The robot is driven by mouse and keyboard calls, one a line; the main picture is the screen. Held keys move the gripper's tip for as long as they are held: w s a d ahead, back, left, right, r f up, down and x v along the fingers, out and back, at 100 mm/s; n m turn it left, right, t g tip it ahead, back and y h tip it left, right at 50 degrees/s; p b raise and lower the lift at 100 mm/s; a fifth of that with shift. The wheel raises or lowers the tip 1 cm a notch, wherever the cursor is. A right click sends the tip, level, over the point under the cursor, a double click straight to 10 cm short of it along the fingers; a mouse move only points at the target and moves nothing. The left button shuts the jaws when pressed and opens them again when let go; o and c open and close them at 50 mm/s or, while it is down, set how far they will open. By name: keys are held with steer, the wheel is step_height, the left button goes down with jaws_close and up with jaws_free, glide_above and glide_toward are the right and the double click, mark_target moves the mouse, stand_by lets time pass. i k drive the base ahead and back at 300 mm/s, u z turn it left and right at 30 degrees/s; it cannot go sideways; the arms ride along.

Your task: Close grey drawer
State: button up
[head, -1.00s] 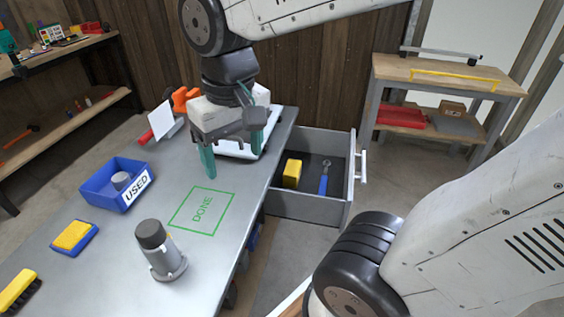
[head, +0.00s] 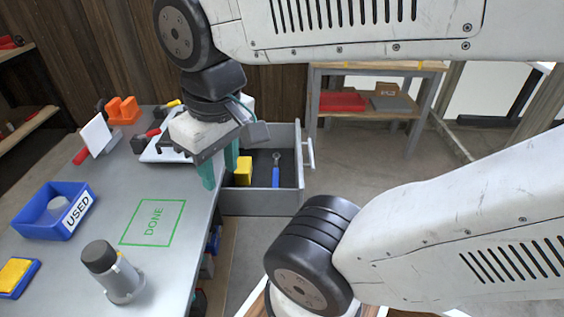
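The grey drawer (head: 262,202) is pulled out from the right side of the grey workbench. Its whitish bar handle (head: 309,152) is on its right-hand front. A yellow block (head: 243,171) and a blue-handled tool (head: 276,170) lie inside it. My gripper (head: 220,165), with teal fingers, hangs pointing down by the bench's right edge, in front of the drawer's left end in the picture. Its fingers show a gap and hold nothing visible. It is left of the handle and apart from it. Whether it is over the bench or the drawer is hard to tell.
On the workbench (head: 165,267) are a blue USED bin (head: 35,226), a grey cylindrical device (head: 115,275), a yellow-and-blue sponge (head: 15,276) and a green DONE outline (head: 152,222). A wooden shelf stand (head: 372,112) stands behind right. The floor right of the drawer is clear.

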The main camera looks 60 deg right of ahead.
mark_target(258, 199)
steer(key=u, duration=0.7)
steer(key=k, duration=1.15)
steer(key=z, duration=1.05)
steer(key=i, duration=1.2)
steer(key=z, duration=0.45)
